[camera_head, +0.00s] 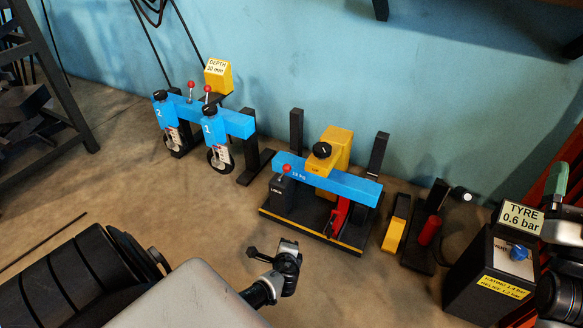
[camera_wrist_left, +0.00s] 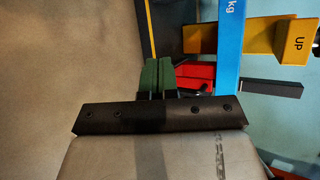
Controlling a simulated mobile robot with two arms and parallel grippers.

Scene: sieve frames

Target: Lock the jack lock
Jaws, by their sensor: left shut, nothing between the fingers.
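The jack (camera_head: 350,190) stands on a black base with a yellow front edge. Its blue beam is marked 13 kg. A lever with a red knob (camera_head: 286,168) rises from a dark block labelled LOCK (camera_head: 279,190) at the beam's left end; the lever leans a little. My left gripper (camera_head: 266,258) is low in front of the base, apart from the lever. In the left wrist view its green fingers (camera_wrist_left: 157,70) are together and empty, with a red part (camera_wrist_left: 195,77), the blue beam (camera_wrist_left: 230,45) and a yellow block beyond. The lock lever is not visible there.
Two blue units with black dials (camera_head: 208,112) stand at the back left, with a yellow depth sign (camera_head: 217,76). A yellow block (camera_head: 396,225) and a red-handled piece (camera_head: 430,227) stand right of the jack. A tyre pressure box (camera_head: 490,275) is at lower right. Floor left of the jack is clear.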

